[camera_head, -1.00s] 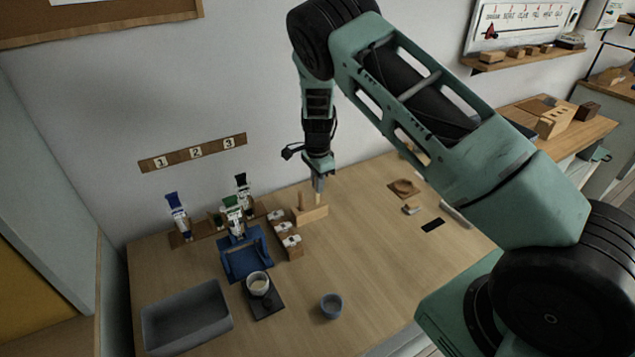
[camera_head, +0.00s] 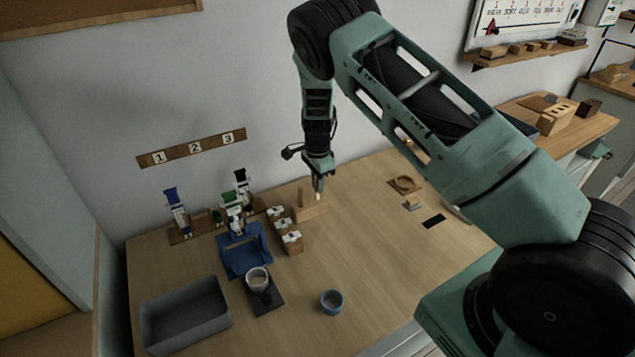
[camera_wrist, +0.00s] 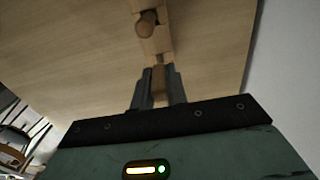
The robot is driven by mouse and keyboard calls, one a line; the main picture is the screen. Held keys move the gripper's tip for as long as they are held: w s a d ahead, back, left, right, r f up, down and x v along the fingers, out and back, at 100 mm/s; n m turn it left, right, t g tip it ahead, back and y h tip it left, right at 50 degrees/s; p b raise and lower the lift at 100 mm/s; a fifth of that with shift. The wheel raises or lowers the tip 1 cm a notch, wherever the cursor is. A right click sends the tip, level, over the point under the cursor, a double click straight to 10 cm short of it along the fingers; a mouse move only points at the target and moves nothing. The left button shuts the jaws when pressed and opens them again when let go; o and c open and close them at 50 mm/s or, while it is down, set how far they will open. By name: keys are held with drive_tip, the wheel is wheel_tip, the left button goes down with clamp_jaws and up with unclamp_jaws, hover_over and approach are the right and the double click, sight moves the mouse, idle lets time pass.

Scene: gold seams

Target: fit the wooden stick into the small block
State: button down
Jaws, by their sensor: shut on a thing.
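The small block (camera_head: 308,212) is a light wooden piece lying near the back of the table, close to the wall. A wooden peg (camera_head: 301,198) stands upright at its left end; the block (camera_wrist: 157,42) and this peg (camera_wrist: 147,22) also show in the wrist view. My gripper (camera_head: 319,187) points down over the block's right end. It is shut on the wooden stick (camera_wrist: 158,85), which is between the fingers. The stick's lower end is at the block's right part; I cannot tell whether it is inside a hole or only above it.
Small wooden blocks with white tops (camera_head: 291,238) stand just left and in front. A blue stand (camera_head: 245,262), glue bottles (camera_head: 173,205), a grey bin (camera_head: 187,330), a cup (camera_head: 258,280) and a blue-grey bowl (camera_head: 331,303) are nearby. The table right of the block is mostly clear.

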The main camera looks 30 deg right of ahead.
drive_tip(key=shift+f, duration=0.25)
idle(0.5)
drive_tip(key=c, duration=1.3)
unclamp_jaws()
drive_tip(key=shift+r, duration=0.1)
drive_tip(key=shift+r+p, duration=1.55)
drive_tip(key=shift+r, duration=0.9)
wheel_tip(320, 180, up, 17)
drive_tip(key=b, duration=0.4)
drive_tip(key=shift+r, duration=0.2)
